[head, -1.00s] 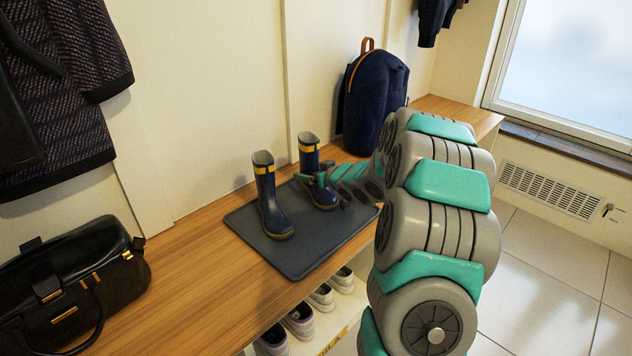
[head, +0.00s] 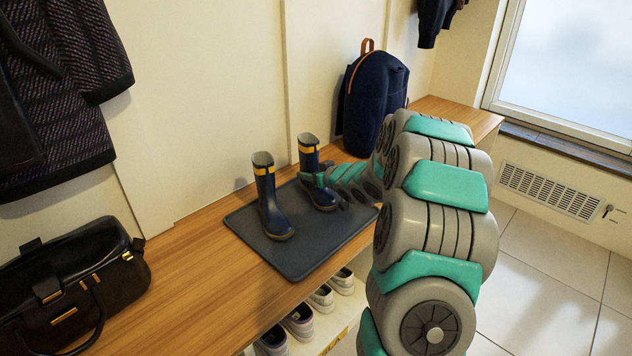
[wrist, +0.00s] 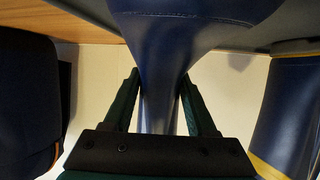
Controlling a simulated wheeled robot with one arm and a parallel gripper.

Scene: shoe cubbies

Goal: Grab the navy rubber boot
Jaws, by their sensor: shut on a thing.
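Two navy rubber boots with yellow bands stand upright on a dark tray (head: 296,262) on the bench. My gripper (head: 319,181) is at the shaft of the right, farther boot (head: 309,158), low near its ankle. In the wrist view, which looks upside down, that boot (wrist: 195,28) passes between the two fingers of my gripper (wrist: 159,82), which are shut on it. The other boot (head: 267,196) stands to its left in the head view, apart from the gripper. It also shows at the right of the wrist view (wrist: 290,115).
A navy backpack (head: 375,100) stands behind my arm against the wall. A black handbag (head: 75,285) sits on the wooden bench (head: 185,275) at left. Several shoes (head: 300,318) are in cubbies below. Coats hang at upper left. The bench between bag and tray is clear.

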